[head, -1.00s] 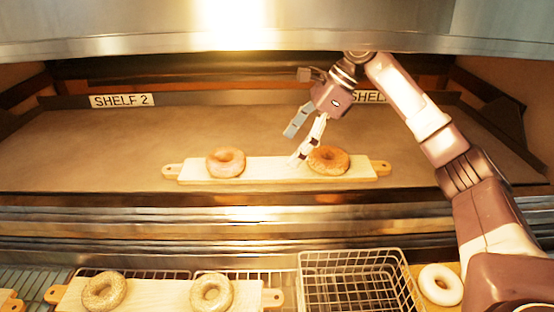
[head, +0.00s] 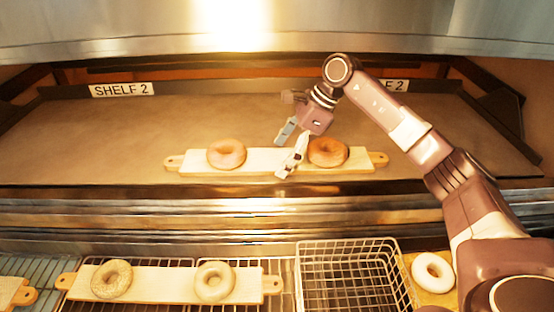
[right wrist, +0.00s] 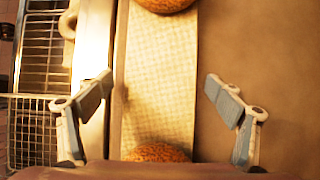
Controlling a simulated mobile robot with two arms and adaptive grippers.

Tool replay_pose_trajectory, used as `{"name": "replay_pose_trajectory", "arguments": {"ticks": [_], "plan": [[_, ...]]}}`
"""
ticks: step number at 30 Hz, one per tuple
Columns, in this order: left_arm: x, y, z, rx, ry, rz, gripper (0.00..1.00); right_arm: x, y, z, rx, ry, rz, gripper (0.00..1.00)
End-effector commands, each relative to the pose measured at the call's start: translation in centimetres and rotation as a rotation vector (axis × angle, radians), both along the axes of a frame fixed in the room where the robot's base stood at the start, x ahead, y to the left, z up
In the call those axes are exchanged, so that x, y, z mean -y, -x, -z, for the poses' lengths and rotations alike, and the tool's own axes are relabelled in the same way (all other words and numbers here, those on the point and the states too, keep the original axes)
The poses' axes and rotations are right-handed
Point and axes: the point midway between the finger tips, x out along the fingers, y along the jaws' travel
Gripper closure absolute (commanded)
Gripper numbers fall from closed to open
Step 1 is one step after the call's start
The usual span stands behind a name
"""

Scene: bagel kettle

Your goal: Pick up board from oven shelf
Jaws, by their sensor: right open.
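A long pale wooden board (head: 260,163) with a handle at each end lies on the oven shelf (head: 80,150). Two browned bagels sit on it, a left one (head: 227,153) and a right one (head: 328,152). My right gripper (head: 286,153) is open above the board's middle, between the bagels, pointing down. In the right wrist view the board (right wrist: 160,85) runs lengthwise between the two spread fingers (right wrist: 158,92), with a bagel at each end of the picture. The fingers stand apart from the board's edges, and nothing is held. My left gripper is out of view.
Below the oven, a second board (head: 165,283) with two pale bagels lies on a wire rack. Beside it are an empty wire basket (head: 345,275) and a pale bagel (head: 432,270) at right. The metal oven hood (head: 400,40) hangs above; the shelf behind the board is clear.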

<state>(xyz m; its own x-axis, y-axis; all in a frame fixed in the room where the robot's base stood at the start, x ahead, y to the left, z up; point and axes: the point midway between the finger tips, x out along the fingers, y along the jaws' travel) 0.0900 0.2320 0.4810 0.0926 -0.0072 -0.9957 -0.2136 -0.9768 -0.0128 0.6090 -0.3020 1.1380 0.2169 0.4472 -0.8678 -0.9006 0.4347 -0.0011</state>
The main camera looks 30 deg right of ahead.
Motion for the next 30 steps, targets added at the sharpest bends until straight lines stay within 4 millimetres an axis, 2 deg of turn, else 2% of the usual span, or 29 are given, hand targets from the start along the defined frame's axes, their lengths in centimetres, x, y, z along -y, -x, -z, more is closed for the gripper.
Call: {"name": "replay_pose_trajectory", "arguments": {"ticks": [2, 17, 25, 30], "plan": [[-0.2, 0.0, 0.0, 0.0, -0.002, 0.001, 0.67, 0.0, 0.0, 0.0, 0.0, 0.0, 0.0, 0.2], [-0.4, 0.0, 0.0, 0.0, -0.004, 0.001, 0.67, 0.0, -0.1, -0.3, 0.005, -0.002, 0.001, 0.74], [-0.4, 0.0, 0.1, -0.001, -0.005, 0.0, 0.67, 0.0, -0.1, -0.4, 0.005, -0.002, 0.001, 0.74], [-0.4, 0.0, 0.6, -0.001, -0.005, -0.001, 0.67, 0.0, -0.2, -1.3, 0.007, -0.004, 0.002, 0.74]]}}
